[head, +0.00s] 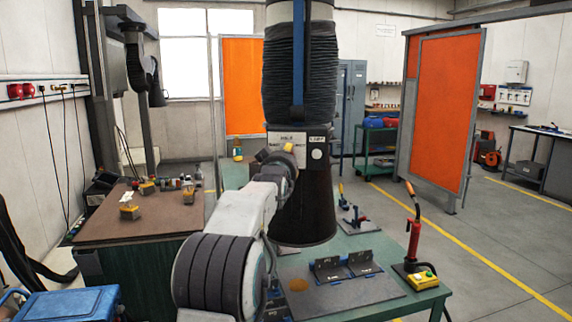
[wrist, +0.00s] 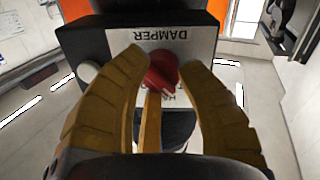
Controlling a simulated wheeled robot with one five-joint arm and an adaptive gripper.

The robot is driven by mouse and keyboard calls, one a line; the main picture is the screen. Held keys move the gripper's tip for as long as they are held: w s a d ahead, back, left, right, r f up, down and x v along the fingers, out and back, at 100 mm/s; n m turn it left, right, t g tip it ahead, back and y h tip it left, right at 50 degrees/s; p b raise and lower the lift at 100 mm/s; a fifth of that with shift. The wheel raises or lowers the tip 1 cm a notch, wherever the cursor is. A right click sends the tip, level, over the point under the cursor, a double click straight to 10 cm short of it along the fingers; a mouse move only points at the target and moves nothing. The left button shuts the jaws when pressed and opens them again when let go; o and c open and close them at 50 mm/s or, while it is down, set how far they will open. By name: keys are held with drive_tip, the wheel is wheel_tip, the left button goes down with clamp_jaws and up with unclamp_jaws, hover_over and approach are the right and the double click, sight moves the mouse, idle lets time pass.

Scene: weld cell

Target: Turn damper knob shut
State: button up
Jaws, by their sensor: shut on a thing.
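The red damper knob (wrist: 162,74) sits on a pale plate (wrist: 122,42) marked DAMPER, which appears upside down in the wrist view. My gripper (wrist: 163,62) is shut on the knob, with one yellowish finger on each side of it. A narrow yellowish bar (wrist: 152,120) shows below the knob, between the fingers. In the head view my gripper (head: 276,154) is up against the front of the dark extraction hood (head: 305,205). The knob is hidden there behind my gripper. The knob's angle and the plate's lower markings are partly covered by the fingers.
A round white button (wrist: 88,71) sits beside the plate. The hood hangs over a green table (head: 385,243) with a dark fixture plate (head: 340,290) and a red torch (head: 413,240) on a stand. A brown-topped bench (head: 165,220) stands left. Open floor lies to the right.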

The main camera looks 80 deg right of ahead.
drive_tip(key=shift+r+n+b, duration=0.25)
drive_tip(key=shift+n+b, duration=0.35)
drive_tip(key=shift+b, duration=0.2)
drive_tip(key=shift+r, duration=0.15)
drive_tip(key=o, duration=1.2)
drive_tip(key=shift+w, duration=0.1)
drive_tip(key=shift+f, duration=0.25)
drive_tip(key=shift+a+f, duration=0.1)
drive_tip(key=shift+a, duration=5.85)
